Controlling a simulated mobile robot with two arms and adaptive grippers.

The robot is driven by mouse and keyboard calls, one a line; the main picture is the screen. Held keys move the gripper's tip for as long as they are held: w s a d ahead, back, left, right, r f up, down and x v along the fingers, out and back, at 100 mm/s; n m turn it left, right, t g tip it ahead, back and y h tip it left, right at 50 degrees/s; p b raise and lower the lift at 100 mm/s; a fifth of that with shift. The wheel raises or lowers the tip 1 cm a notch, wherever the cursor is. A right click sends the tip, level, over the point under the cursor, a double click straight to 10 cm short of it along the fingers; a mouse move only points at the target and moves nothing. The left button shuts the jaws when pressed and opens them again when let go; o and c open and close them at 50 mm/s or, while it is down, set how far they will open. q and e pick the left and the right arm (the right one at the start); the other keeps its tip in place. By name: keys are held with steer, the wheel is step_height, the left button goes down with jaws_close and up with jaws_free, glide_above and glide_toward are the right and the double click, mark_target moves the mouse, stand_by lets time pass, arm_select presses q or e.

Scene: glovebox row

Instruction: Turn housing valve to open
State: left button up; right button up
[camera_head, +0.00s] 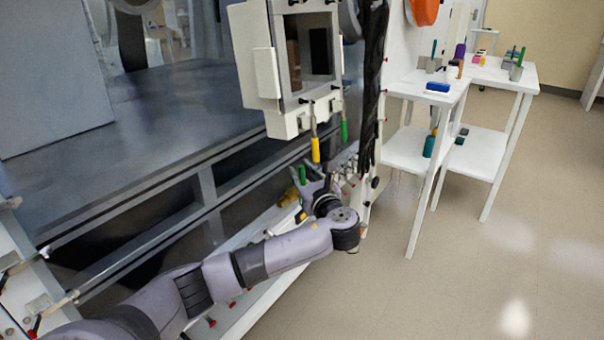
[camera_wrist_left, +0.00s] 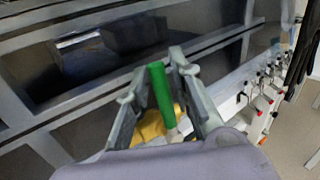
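My left gripper (camera_head: 312,178) reaches in from the left at the low rail beside the glovebox. A green valve handle (camera_head: 302,174) stands upright between its fingers; the handle (camera_wrist_left: 160,95) also shows in the left wrist view. The fingers (camera_wrist_left: 158,72) are spread on both sides of it, and firm contact is not visible. A yellow part (camera_wrist_left: 150,126) lies just behind the handle. Above the gripper, a yellow handle (camera_head: 316,149) and another green handle (camera_head: 344,131) hang below the white filter housing (camera_head: 262,75). The labels cannot be read. My right gripper is not in view.
Several red and black small valves (camera_wrist_left: 262,98) line the white rail to the right in the wrist view. A white table (camera_head: 405,88) stands further right, with open floor (camera_head: 480,270) in front.

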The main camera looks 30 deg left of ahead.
arm_select(q)
jaws_close()
stand_by(0.4)
